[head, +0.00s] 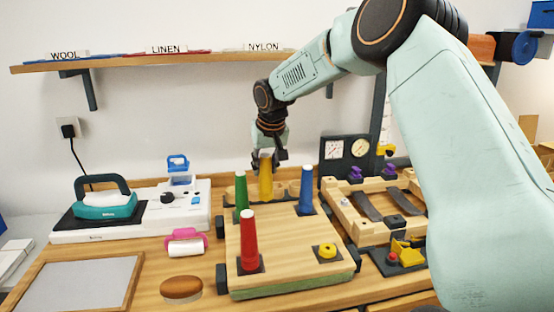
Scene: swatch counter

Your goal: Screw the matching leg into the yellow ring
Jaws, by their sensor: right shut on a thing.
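The yellow ring (327,250) sits on a dark square at the front right corner of the wooden board (290,235). A yellow leg (265,182) stands upright at the board's back edge. My right gripper (268,158) comes from above and is shut on the upper end of the yellow leg. I cannot tell whether the leg's foot touches anything. A green leg (241,190), a blue leg (306,188) and a red leg (249,240) stand upright at the board's other corners. My left gripper is not in view.
A teal iron (105,203) and a white machine (185,208) stand at the left. A pink-handled roller (186,242) and a brown pad (182,288) lie left of the board. A wooden clamp frame (345,207) and gauges (347,150) stand at the right.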

